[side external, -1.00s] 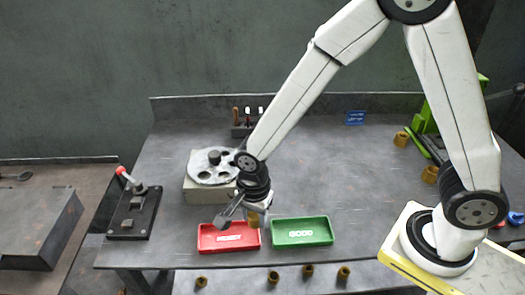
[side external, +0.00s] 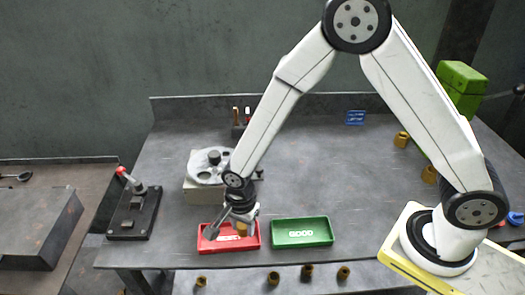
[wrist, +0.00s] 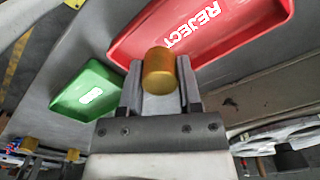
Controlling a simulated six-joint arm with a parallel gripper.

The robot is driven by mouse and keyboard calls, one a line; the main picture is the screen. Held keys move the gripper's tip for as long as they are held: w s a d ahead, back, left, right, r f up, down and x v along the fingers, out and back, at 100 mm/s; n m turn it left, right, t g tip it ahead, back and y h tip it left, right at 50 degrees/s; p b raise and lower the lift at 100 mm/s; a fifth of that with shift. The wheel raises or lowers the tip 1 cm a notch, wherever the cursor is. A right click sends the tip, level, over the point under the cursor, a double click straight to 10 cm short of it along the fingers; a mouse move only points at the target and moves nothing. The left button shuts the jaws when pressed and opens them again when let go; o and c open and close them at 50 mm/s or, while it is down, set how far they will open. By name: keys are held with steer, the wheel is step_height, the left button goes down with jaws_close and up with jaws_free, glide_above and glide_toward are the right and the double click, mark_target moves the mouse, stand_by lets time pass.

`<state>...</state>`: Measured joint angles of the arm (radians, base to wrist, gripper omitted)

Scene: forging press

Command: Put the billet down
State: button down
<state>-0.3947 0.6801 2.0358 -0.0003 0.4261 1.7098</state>
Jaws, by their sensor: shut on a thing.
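My gripper (side external: 241,226) is shut on a golden-brown cylindrical billet (side external: 242,230), at the right part of the red tray (side external: 204,246). The wrist view shows the billet (wrist: 158,70) between the two fingers of my gripper (wrist: 160,92), with the red tray (wrist: 235,46), marked REJECT, beyond it. I cannot tell whether the billet touches the tray floor. The green tray (side external: 303,241), marked GOOD, is just right of the red one and looks empty. It also shows in the wrist view (wrist: 72,103).
A grey block with a holed disc (side external: 200,166) stands behind the red tray. A red-knobbed lever on a black base (side external: 133,214) is at the left. Several loose billets (side external: 273,278) lie below the table's front edge. Table right of the green tray is clear.

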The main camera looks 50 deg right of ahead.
mark_target(243, 225)
steer(key=shift+f, duration=0.75)
steer(key=shift+f, duration=0.1)
steer(key=c, duration=0.6)
jaws_free()
steer(key=shift+o, duration=0.2)
step_height(243, 225, up, 12)
steer(key=shift+d, duration=0.1)
stand_by(0.4)
